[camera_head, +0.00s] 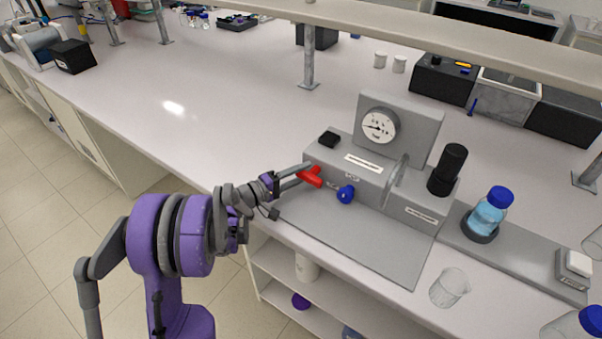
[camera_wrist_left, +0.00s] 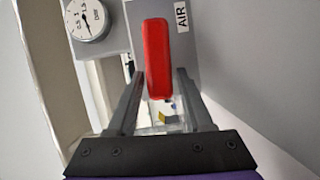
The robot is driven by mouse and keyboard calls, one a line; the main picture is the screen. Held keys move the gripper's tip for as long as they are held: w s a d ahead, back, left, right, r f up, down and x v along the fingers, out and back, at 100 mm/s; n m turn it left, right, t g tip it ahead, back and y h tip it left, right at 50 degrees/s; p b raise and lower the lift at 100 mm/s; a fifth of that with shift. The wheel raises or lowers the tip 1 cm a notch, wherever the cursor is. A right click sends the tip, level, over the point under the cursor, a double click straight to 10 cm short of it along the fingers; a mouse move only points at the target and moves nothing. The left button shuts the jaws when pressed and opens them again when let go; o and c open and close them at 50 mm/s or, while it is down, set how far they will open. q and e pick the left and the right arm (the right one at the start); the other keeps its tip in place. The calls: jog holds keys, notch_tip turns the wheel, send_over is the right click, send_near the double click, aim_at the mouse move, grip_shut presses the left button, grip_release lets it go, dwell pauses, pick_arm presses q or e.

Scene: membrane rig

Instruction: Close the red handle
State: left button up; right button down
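The red handle (camera_head: 311,177) is on the front of the grey membrane rig (camera_head: 400,198), left of a blue handle (camera_head: 346,194). In the left wrist view the red handle (camera_wrist_left: 157,58) stands between the two fingers, near their tips, beside the label AIR. My left gripper (camera_head: 298,178) is at the red handle with its fingers apart, one on either side of it. In the wrist view gaps show between the handle and the fingers (camera_wrist_left: 157,85), so it looks open. My right gripper is not in view.
A round gauge (camera_head: 379,126) is on the rig's upright panel. A black cylinder (camera_head: 448,170) and a bottle with blue liquid (camera_head: 488,215) stand to the right. A glass beaker (camera_head: 449,288) stands near the front edge. The bench left of the rig is clear.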

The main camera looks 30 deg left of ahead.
aim_at(316, 167)
pick_arm(q)
grip_shut()
jog(key=shift+r, duration=0.1)
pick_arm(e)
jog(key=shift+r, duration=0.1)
pick_arm(q)
jog(key=m, duration=0.1)
jog(key=r+m+g+y+p, duration=0.1)
jog(key=m, duration=0.1)
jog(key=shift+d, duration=0.15)
jog(key=m, duration=0.1)
jog(key=m+y+p, duration=0.1)
jog(key=m, duration=0.1)
jog(key=r+m+y+p, duration=0.1)
jog(key=shift+d+g, duration=0.4)
jog(key=m+y, duration=0.1)
jog(key=d+m+y+p, duration=0.1)
jog(key=m, duration=0.1)
jog(key=shift+r, duration=0.2)
jog(key=shift+s+d+m+y+p, duration=0.1)
jog(key=shift+d+m+y+p, duration=0.05)
jog(key=shift+m+y, duration=0.4)
jog(key=shift+d+m+y+p, duration=0.15)
jog(key=shift+m+y, duration=0.2)
jog(key=shift+m, duration=0.4)
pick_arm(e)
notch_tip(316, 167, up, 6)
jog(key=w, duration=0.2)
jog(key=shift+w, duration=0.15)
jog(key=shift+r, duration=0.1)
